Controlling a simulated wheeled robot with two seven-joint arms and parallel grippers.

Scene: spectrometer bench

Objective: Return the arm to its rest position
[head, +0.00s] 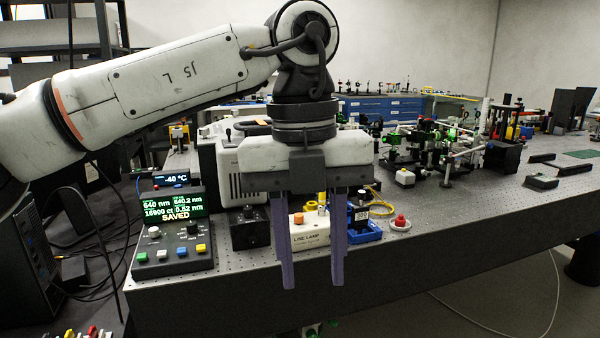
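My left arm (175,80) comes in from the left and bends down at the wrist. My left gripper (312,284) points downward in front of the bench's front edge. Its two purple-grey fingers are apart with nothing between them. Behind the fingers stands a cream box marked "LINE LAMP" (311,236), partly hidden by them. My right gripper is not in view.
The dark optical bench (430,220) carries a control box (173,255) reading "SAVED", a blue-based holder (366,232), a red knob on a white dish (400,222) and many optics. Cables hang at the left. Floor in front at the right is mostly clear.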

